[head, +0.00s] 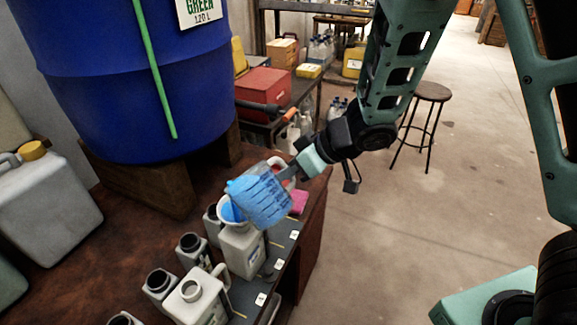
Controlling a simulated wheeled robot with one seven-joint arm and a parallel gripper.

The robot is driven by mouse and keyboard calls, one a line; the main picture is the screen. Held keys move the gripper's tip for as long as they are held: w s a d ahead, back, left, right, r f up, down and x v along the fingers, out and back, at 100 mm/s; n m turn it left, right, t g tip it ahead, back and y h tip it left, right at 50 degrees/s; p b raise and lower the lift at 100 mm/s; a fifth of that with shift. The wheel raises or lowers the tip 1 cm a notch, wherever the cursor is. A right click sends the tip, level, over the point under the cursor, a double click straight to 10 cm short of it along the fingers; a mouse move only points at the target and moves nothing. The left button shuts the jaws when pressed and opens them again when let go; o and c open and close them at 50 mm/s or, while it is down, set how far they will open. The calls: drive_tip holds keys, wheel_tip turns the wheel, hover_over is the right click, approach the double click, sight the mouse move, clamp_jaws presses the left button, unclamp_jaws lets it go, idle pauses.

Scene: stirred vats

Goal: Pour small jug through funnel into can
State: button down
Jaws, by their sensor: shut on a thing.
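The small jug (262,200) is blue with dark markings on its side. It is tilted, with its mouth end towards the left over the funnel. My gripper (290,175) is shut on the jug from the upper right; the fingers are small in view and partly hidden. The funnel (232,213) shows as a pale rim with blue inside, partly behind the jug. It sits in the top of a grey-white can (241,252) standing on the bench. I cannot see whether liquid is flowing.
More open cans (195,301) and dark-mouthed containers (160,284) crowd the bench's front left. A large blue drum (100,80) stands on wooden blocks behind. A pink thing (299,202) lies near the bench's right edge. A stool (432,92) stands on the open floor to the right.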

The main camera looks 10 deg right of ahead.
sight(280, 158)
drive_tip(key=shift+w+a+g+h+p, duration=0.1)
drive_tip(key=shift+g+h+p, duration=0.75)
drive_tip(key=shift+p, duration=2.05)
drive_tip(key=shift+w+a+r+m+g+h+p, duration=0.2)
drive_tip(key=shift+r+g+h+p, duration=0.35)
drive_tip(key=shift+p, duration=3.95)
drive_tip(key=shift+w+a+r+m+g+h+p, duration=0.15)
drive_tip(key=shift+r+g+h+p, duration=0.35)
drive_tip(key=shift+p, duration=3.95)
drive_tip(key=shift+w+a+r+g+h, duration=0.25)
drive_tip(key=shift+g+h, duration=0.35)
drive_tip(key=shift+g, duration=0.3)
drive_tip(key=shift+w+a+r+g+h, duration=0.4)
drive_tip(key=shift+w+r+g+h, duration=0.2)
drive_tip(key=shift+g+h, duration=0.4)
drive_tip(key=shift+w+a+r+m+g+h, duration=0.25)
drive_tip(key=shift+w+a+g+h, duration=0.1)
drive_tip(key=shift+g+h, duration=0.25)
drive_tip(key=shift+w+a+r+m+g+h, duration=0.1)
drive_tip(key=shift+w+a+r+g+h, duration=0.25)
drive_tip(key=shift+g, duration=0.35)
